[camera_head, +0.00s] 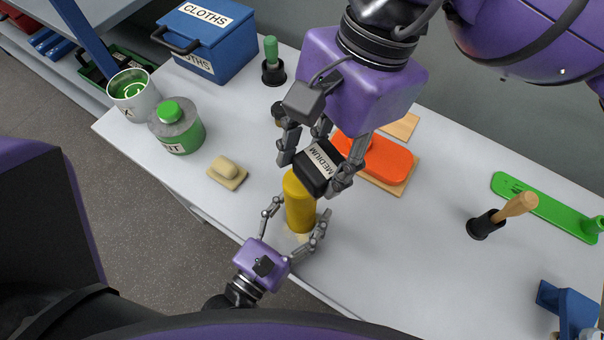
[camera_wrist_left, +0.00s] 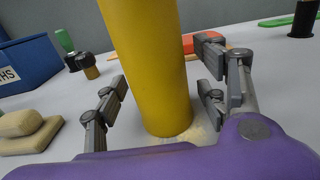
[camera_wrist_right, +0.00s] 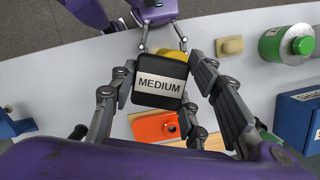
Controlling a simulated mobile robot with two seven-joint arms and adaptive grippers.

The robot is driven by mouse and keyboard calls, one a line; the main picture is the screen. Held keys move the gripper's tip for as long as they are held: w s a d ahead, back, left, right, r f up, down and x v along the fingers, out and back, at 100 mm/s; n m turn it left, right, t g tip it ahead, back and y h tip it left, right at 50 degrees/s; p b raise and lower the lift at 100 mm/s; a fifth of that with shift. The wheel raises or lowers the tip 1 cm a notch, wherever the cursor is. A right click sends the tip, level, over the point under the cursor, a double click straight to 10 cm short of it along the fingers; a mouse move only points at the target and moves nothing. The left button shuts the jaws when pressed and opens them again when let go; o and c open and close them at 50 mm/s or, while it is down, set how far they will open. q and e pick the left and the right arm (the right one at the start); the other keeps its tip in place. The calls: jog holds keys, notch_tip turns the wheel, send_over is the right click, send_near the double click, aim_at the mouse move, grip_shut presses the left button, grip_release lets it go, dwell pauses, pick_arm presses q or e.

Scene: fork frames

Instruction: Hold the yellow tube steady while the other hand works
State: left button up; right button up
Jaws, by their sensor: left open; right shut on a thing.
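The yellow tube (camera_head: 299,203) stands upright on the table near its front edge. It also fills the middle of the left wrist view (camera_wrist_left: 149,65). My left gripper (camera_head: 291,226) is open, with its fingers on either side of the tube's lower part; gaps show between fingers and tube. My right gripper (camera_head: 318,172) is shut on a black block labelled MEDIUM (camera_head: 315,172), held just above and behind the tube's top. In the right wrist view the block (camera_wrist_right: 160,82) sits between the fingers and hides part of the tube (camera_wrist_right: 148,54). Whether block and tube touch, I cannot tell.
An orange float on a wooden board (camera_head: 376,158) lies behind the right gripper. A sponge-like block (camera_head: 227,172), a green-labelled tin (camera_head: 175,126), a metal can (camera_head: 134,96) and a blue CLOTHS box (camera_head: 209,40) stand left. A wooden-handled tool (camera_head: 500,213) stands right.

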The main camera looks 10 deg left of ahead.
pick_arm(q)
jog(key=v, duration=1.2)
